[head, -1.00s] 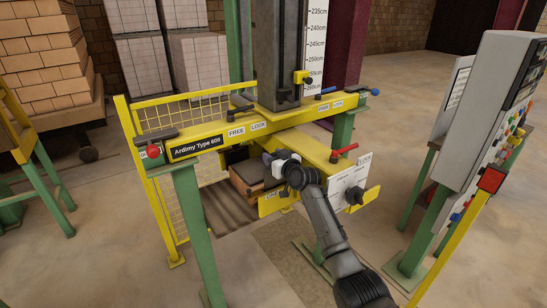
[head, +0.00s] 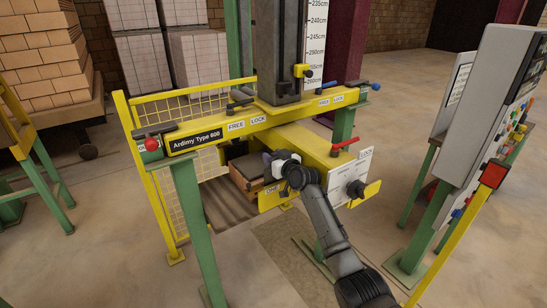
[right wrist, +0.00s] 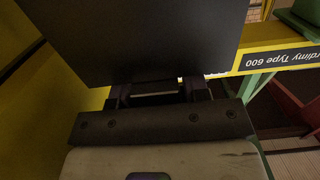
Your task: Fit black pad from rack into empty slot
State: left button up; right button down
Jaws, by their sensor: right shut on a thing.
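My right gripper (head: 269,162) is shut on the black pad (right wrist: 135,40). The pad is a flat dark panel that fills the upper part of the right wrist view, beyond the fingers (right wrist: 156,93). In the head view the gripper is at the yellow gantry head, under the main beam. A dark flat surface (head: 246,166) shows left of the gripper, above a brown box; I cannot tell its edges from the pad's. The empty slot and the rack cannot be made out. My left gripper is not in view.
The yellow beam (head: 205,139) of the gantry crosses above my gripper. A red-handled lever (head: 345,145) and a white plate (head: 347,175) are close to my right arm. A brown box (head: 244,184) sits below. A grey control panel (head: 487,125) stands at the right.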

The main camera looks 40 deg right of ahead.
jog(key=shift+f+b, duration=0.5)
jog(key=shift+f, duration=0.2)
jog(key=shift+f+b, duration=0.65)
jog(key=shift+f, duration=0.2)
jog(key=shift+f+b, duration=0.5)
jog(key=shift+f, duration=0.15)
jog(key=shift+f+b, duration=0.7)
jog(key=shift+f, duration=0.15)
jog(key=shift+f+b, duration=0.3)
jog(key=shift+f, duration=0.2)
jog(key=c, duration=0.7)
grip_release()
jog(key=shift+c, duration=0.2)
jog(key=shift+o, duration=1.1)
jog(key=shift+f, duration=0.1)
